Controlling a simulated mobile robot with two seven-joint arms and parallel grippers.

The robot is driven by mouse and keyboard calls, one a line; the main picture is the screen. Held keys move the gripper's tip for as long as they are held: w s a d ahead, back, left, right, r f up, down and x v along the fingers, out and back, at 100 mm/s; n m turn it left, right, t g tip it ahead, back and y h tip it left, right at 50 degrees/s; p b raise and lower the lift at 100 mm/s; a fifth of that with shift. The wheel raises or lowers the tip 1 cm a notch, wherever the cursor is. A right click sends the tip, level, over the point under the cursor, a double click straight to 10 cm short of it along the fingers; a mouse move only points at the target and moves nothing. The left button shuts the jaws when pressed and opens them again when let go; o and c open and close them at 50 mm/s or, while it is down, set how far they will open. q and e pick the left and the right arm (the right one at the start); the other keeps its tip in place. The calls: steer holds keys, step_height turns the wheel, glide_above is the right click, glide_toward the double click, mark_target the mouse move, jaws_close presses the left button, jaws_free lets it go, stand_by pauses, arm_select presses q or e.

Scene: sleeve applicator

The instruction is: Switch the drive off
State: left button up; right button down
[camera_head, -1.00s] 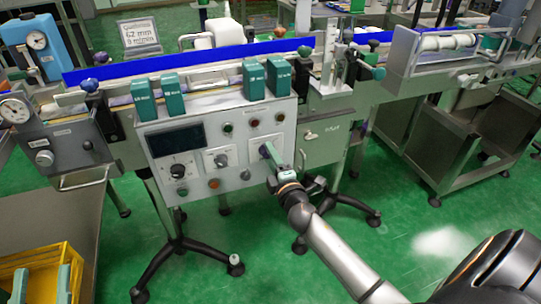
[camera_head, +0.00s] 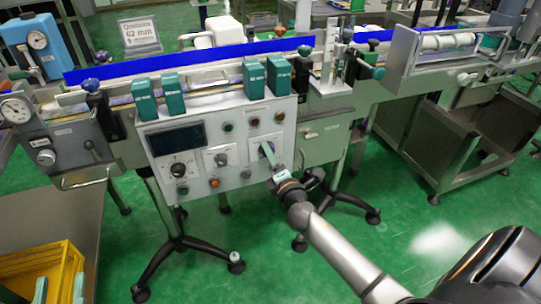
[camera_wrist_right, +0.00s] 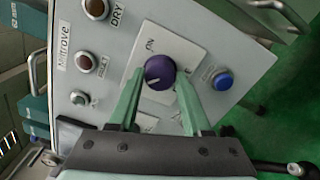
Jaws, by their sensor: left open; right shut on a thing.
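The drive switch is a purple rotary knob (camera_wrist_right: 160,72) on a white plate with an ON label beside it. It sits at the right of the grey control panel (camera_head: 196,206). In the wrist view its white pointer line points toward the lower left, not straight at the ON label. My right gripper (camera_wrist_right: 160,82) has its two green fingers on either side of the knob, shut on it. In the head view the right gripper (camera_head: 270,156) reaches the panel from the lower right, largely covering the knob. My left gripper is not in view.
A blue button (camera_wrist_right: 223,81) sits close beside the knob plate. Red and green buttons (camera_head: 228,127), dials and a dark display (camera_head: 178,140) share the panel. Teal blocks (camera_head: 254,78) stand along its top. The conveyor (camera_head: 220,54) runs behind; green floor is open at front.

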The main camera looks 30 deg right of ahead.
arm_select(q)
steer(key=shift+r, duration=0.15)
arm_select(e)
steer(key=shift+c, duration=1.7)
jaws_free()
arm_select(q)
steer(key=shift+m+t+h, duration=0.6)
steer(key=shift+t, duration=0.2)
steer(key=shift+s+d+r+b, duration=0.1)
steer(key=shift+s+r+b, duration=0.15)
steer(key=shift+r, duration=0.8)
steer(key=shift+s+d+r+b, duration=0.15)
steer(key=shift+s+r, duration=0.15)
steer(key=shift+r, duration=0.75)
arm_select(e)
steer(key=v, duration=1.2)
steer(key=shift+s, duration=0.3)
arm_select(q)
steer(key=shift+a, duration=0.1)
